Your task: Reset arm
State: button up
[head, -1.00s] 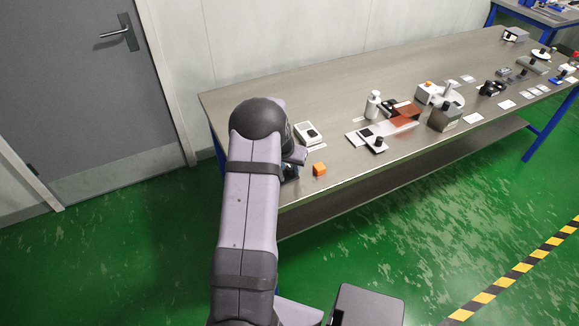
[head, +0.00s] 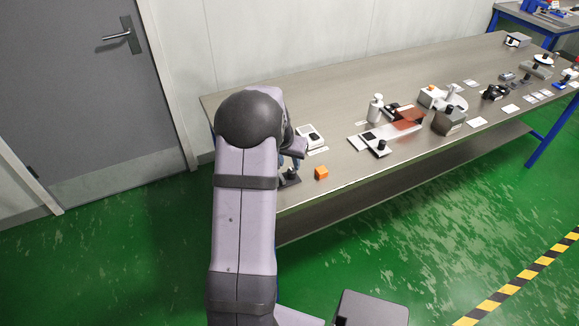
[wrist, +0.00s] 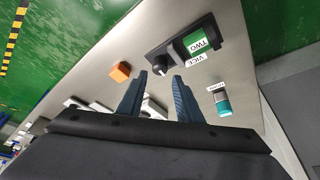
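My gripper (wrist: 160,75) shows in the wrist view as two blue fingers with a clear gap between them. It is open, and I see nothing held. A black unit (wrist: 172,52) with a pale-topped knob and a green label lies beyond the fingertips; the label seems to read "TWO". I cannot tell whether the fingers touch the knob. In the head view my arm covers most of the gripper, near the left end of the table.
An orange cube (head: 321,172) sits near the front edge of the table (head: 340,185); it also shows in the wrist view (wrist: 121,71). A white bottle (head: 375,108) and several devices stand farther right. A teal-and-white item (wrist: 222,103) lies right of the fingers.

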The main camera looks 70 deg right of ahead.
jog(key=shift+a+r, duration=0.1)
jog(key=shift+r, duration=0.15)
dwell(0.4)
jog(key=s+a+f+n+g+y, duration=0.1)
jog(key=a+f+n+y, duration=0.15)
jog(key=a, duration=0.75)
jog(key=s+a+f+n+y, duration=0.1)
jog(key=s+a+f+y, duration=0.2)
jog(key=a, duration=0.8)
jog(key=w+a+r+n, duration=0.2)
jog(key=w+a+n, duration=0.2)
jog(key=a, duration=0.6)
jog(key=w+a+r+n, duration=0.3)
jog(key=w+a+n, duration=0.2)
jog(key=a, duration=0.6)
jog(key=w+a+r+n+t+h, duration=0.1)
jog(key=w+a+r+n, duration=0.2)
jog(key=a, duration=0.8)
jog(key=shift+w+n, duration=0.9)
jog(key=shift+n, duration=0.25)
